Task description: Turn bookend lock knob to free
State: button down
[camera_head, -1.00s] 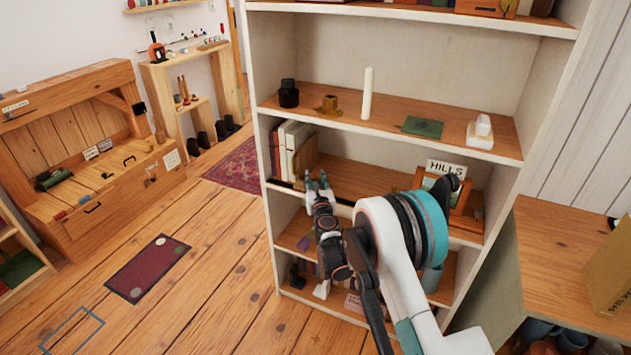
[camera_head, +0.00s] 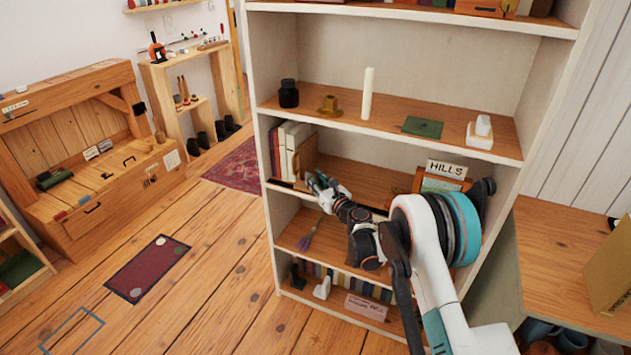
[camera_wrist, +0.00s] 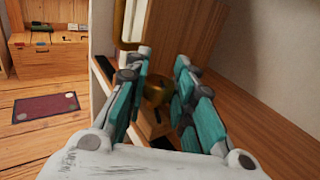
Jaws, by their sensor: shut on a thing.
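The wooden bookend (camera_head: 304,156) stands upright on the middle shelf, at the right end of a short row of books (camera_head: 289,148). In the wrist view a brass-coloured knob (camera_wrist: 155,91) sits between my fingers, above a small wooden block (camera_wrist: 151,124). My gripper (camera_head: 315,181), also in the wrist view (camera_wrist: 163,72), is at the front of the bookend, shut on the knob. The fingers hide part of the knob, and I cannot read its lock setting. In the head view the knob is hidden.
The shelf above holds a candle (camera_head: 368,94) and a brass holder (camera_head: 329,106). The bookcase's left side panel (camera_wrist: 101,45) is close to my gripper.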

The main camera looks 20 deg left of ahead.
jog(key=shift+n+g+y, duration=0.8)
jog(key=shift+n+g, duration=0.3)
jog(key=shift+g, duration=0.45)
jog(key=shift+n+g+y, duration=0.8)
jog(key=shift+n+g, duration=0.3)
jog(key=shift+g, duration=0.45)
jog(key=c, duration=1.3)
grip_release()
jog(key=shift+c, duration=0.2)
jog(key=shift+d, duration=0.1)
jog(key=v, duration=1.2)
jog(key=shift+w, duration=0.1)
